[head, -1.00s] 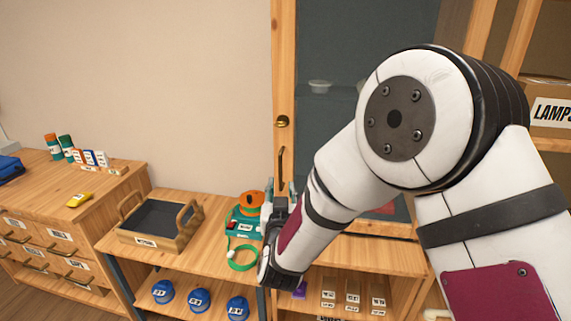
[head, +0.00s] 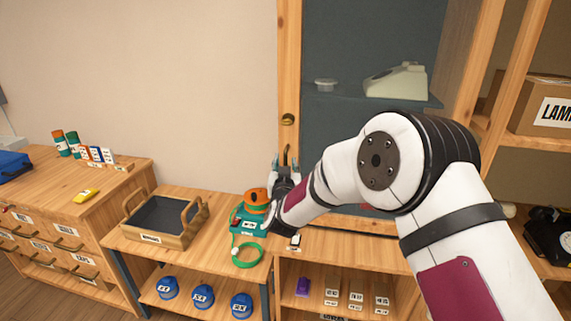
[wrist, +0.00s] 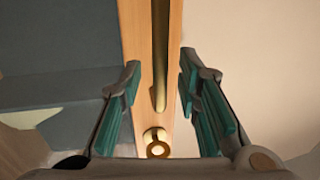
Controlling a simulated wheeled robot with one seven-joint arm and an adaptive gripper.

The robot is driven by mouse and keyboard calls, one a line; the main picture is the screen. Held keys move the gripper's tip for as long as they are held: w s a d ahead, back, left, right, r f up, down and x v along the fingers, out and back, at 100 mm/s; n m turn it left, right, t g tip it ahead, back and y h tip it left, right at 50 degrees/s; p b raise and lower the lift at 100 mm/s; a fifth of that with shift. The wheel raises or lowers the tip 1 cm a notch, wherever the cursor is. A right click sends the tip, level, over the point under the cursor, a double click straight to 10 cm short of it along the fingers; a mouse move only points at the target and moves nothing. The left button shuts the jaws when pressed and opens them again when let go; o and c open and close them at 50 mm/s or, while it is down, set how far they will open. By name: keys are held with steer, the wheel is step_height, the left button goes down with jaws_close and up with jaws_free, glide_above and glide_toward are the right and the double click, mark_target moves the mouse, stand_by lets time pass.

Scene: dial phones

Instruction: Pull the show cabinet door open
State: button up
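The show cabinet (head: 289,60) has a light wooden door frame, and its dark interior shows beside it. A vertical brass handle (head: 285,154) is on the frame, with a round brass fitting (head: 288,119) above it. In the wrist view the handle (wrist: 159,55) runs down between my fingers, and the round fitting (wrist: 156,144) is below its end. My gripper (head: 284,172) is at the handle; its teal-padded fingers (wrist: 160,75) are spread, one on each side, with gaps to the bar. The door looks closed. My arm hides the cabinet's lower part.
A cream phone (head: 396,82) and a small dish (head: 326,85) are on a shelf inside. An orange and teal device (head: 252,212) with a green cord is on the bench close to my gripper. A wooden tray (head: 158,239) is further left.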

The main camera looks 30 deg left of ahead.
steer(key=shift+w+a, duration=0.15)
steer(key=shift+w, duration=0.15)
steer(key=shift+c, duration=0.6)
jaws_close()
steer(key=shift+s, duration=0.1)
